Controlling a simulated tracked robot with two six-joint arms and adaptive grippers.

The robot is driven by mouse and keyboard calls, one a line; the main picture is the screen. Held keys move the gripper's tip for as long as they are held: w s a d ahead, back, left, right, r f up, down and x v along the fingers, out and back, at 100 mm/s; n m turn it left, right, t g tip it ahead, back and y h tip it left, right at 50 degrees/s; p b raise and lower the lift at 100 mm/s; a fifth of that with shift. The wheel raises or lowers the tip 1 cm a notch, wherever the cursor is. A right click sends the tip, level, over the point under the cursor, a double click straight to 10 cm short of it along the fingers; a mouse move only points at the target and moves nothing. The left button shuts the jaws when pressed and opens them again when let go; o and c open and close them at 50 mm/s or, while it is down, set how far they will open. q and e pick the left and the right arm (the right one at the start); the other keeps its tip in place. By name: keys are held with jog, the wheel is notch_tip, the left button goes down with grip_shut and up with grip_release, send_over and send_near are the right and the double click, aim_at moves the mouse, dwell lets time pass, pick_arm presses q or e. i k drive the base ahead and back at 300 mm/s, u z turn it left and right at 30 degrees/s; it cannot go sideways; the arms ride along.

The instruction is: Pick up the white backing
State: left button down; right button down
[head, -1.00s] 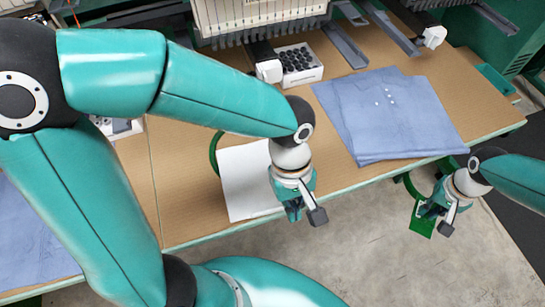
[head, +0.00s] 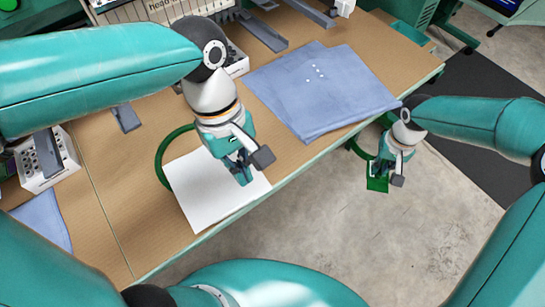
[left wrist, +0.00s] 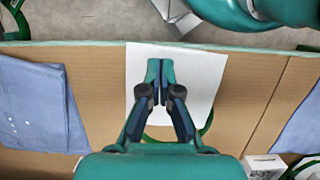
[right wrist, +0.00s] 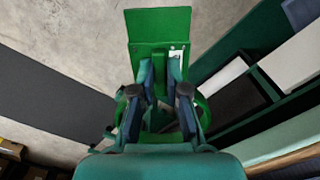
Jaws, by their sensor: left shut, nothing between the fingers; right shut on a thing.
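The white backing (head: 195,198) is a flat white sheet on the brown table, close to its front edge. It covers part of a green hoop (head: 160,160). My left gripper (head: 243,172) is shut and empty above the right part of the sheet. In the left wrist view its closed fingertips (left wrist: 160,68) are over the backing (left wrist: 203,75); I cannot tell whether they touch it. My right gripper (head: 384,168) is past the table's front edge, over the floor, shut on a green plate-like piece (right wrist: 160,27). This piece (head: 377,184) also shows in the head view.
Folded blue cloth (head: 320,90) lies right of the backing, with another blue cloth (head: 42,220) at far left. A white box (head: 40,165) with dark round pieces stands at left. A machine (head: 150,10) stands behind. Bare table lies left of the backing.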

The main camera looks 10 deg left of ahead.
aim_at(207, 192)
jog(key=z, duration=0.05)
jog(key=k, duration=1)
jog(key=u, duration=0.05)
